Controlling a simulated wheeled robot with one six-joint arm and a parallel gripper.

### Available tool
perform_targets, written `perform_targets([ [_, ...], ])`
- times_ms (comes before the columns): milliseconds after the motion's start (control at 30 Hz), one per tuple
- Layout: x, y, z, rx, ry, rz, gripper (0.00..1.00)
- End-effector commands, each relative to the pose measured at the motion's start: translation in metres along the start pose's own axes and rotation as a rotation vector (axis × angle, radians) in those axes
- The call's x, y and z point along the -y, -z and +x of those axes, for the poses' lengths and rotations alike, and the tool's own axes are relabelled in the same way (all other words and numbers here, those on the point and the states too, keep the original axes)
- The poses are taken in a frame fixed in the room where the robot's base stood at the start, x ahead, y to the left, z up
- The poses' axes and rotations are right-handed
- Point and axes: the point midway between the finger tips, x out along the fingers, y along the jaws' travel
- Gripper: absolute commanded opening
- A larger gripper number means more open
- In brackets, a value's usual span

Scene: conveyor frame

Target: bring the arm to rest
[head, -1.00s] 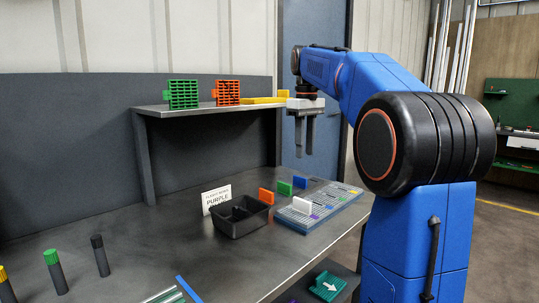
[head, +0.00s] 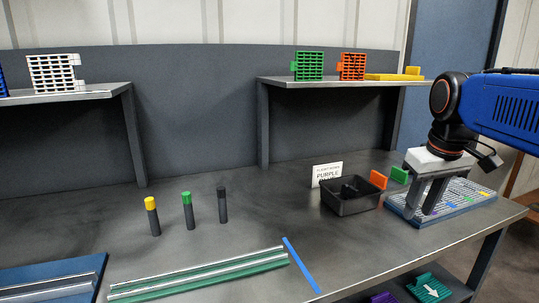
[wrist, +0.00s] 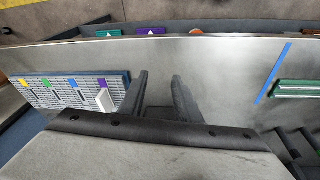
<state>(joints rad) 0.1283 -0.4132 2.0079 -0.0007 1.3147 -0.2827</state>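My gripper (head: 421,208) hangs fingers-down at the right of the head view, in front of the blue-edged board (head: 465,208) and right of the black bin (head: 350,196). In the wrist view my gripper (wrist: 160,77) shows a clear gap between its two fingers, with nothing held. The table top (wrist: 215,65) lies beyond the fingers. How far the fingertips stand above the table or board is hard to tell.
The board (wrist: 70,92) with a white block (wrist: 104,100) lies left of the fingers in the wrist view. Orange (head: 378,179) and green (head: 399,175) blocks stand behind. A sign (head: 326,174) is by the bin. Upright pegs (head: 187,212) and a green-edged rail (head: 200,274) are left.

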Motion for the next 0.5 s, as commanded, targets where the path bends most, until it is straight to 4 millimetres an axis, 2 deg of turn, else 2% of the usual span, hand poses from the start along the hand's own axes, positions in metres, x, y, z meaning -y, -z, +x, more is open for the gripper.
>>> perform_targets([
  [33, 0.01, -0.017, 0.009, -0.015, -0.001, 0.009, 0.3],
  [200, 0.035, -0.064, 0.045, -0.071, -0.002, 0.056, 0.3],
  [500, 0.067, -0.135, 0.107, -0.155, 0.008, 0.128, 0.3],
])
